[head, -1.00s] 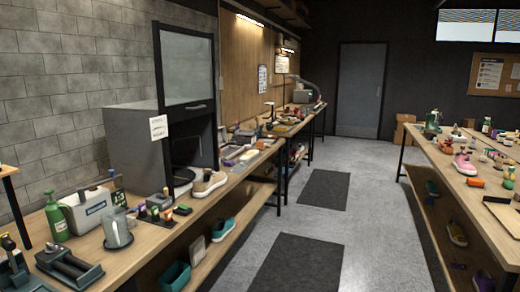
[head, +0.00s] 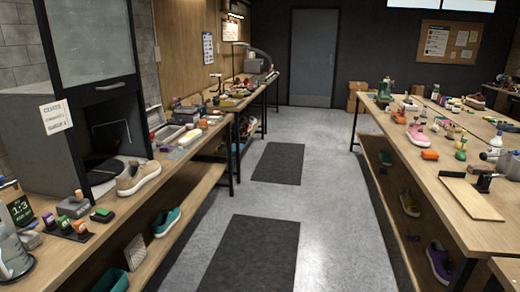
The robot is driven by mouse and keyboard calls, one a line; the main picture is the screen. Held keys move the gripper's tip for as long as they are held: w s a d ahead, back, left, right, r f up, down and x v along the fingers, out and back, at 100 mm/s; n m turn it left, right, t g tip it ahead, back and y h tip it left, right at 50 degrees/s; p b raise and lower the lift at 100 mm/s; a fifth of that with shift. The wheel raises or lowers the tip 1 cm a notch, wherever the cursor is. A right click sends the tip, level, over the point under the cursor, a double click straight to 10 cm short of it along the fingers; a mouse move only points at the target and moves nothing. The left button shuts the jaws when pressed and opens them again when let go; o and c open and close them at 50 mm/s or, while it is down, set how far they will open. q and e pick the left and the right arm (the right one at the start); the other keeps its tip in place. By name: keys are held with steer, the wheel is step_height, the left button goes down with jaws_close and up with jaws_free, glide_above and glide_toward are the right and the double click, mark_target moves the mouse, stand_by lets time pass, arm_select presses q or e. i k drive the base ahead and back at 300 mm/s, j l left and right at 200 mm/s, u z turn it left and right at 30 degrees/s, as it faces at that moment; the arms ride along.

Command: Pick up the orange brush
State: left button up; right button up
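No thing in the head view is clearly the orange brush. A small orange object (head: 430,155) lies on the right table, near a pink shoe (head: 417,134); it is too small to tell whether it is a brush. Another small item with an orange-red part (head: 80,227) stands on the left bench, beside a green-and-black brush-like block (head: 102,215). Neither of my grippers is in view.
The left bench (head: 200,165) holds a beige sneaker (head: 138,177) in front of a grey cabinet (head: 85,90). The right table (head: 400,140) carries bottles, shoes and a board (head: 470,197). The aisle between them is clear, with dark mats (head: 250,255) on the floor.

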mark_target(203, 126)
steer(key=i+z, duration=0.35)
steer(key=i, duration=1.6)
steer(key=i+u, duration=0.15)
steer(key=i, duration=0.35)
steer(key=i+l+u, duration=0.1)
steer(key=i, duration=0.4)
steer(key=i+l+u, duration=0.15)
steer(key=i, duration=0.3)
steer(key=i+l+u, duration=0.1)
steer(key=i, duration=0.4)
steer(key=l, duration=0.1)
